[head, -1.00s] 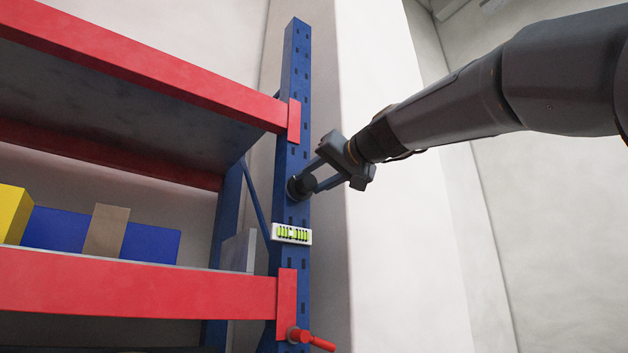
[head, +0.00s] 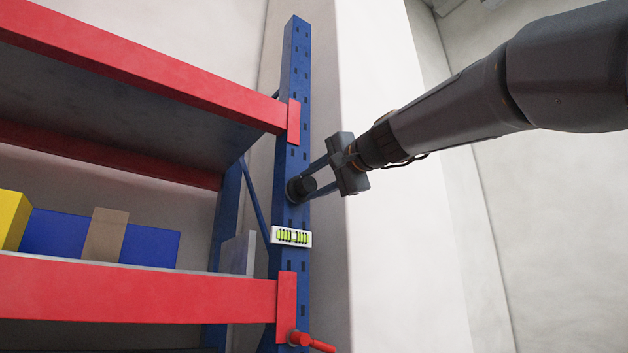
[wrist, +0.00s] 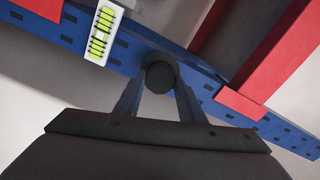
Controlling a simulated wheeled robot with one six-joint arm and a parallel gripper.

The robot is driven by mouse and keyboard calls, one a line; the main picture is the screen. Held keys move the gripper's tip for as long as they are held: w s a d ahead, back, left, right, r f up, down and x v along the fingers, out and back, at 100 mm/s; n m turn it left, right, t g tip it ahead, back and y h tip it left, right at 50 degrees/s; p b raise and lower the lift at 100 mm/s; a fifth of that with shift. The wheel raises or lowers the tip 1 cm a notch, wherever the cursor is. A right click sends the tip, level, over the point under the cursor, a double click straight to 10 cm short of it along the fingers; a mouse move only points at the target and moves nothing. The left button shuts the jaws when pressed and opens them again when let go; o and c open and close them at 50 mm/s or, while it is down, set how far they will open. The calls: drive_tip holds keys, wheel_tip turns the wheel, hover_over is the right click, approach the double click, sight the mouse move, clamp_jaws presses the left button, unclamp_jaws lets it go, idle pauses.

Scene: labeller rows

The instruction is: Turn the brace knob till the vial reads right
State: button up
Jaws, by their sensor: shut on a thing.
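The black brace knob (head: 305,186) sits on the blue rack upright, above the vial. My gripper (head: 308,187) is shut on the knob, with a finger on either side of it. In the wrist view the round knob (wrist: 160,76) shows between my fingertips (wrist: 160,82). The vial (head: 291,236) is a white block with yellow-green tubes and dark marks, fixed to the upright below the knob. It also shows in the wrist view (wrist: 103,32) at the top left. The bubble's exact position is too small to tell.
The blue upright (head: 295,70) carries red beams (head: 140,300) at two levels. A yellow box (head: 12,218), blue boxes and a brown box (head: 105,235) stand on the lower shelf. A red handle (head: 310,341) sticks out below the vial. A pale wall stands at right.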

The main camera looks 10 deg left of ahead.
drive_tip(key=shift+m, duration=0.5)
drive_tip(key=o, duration=1)
drive_tip(key=shift+o, duration=0.2)
drive_tip(key=b+v, duration=0.3)
drive_tip(key=v, duration=0.5)
drive_tip(key=shift+a, duration=0.1)
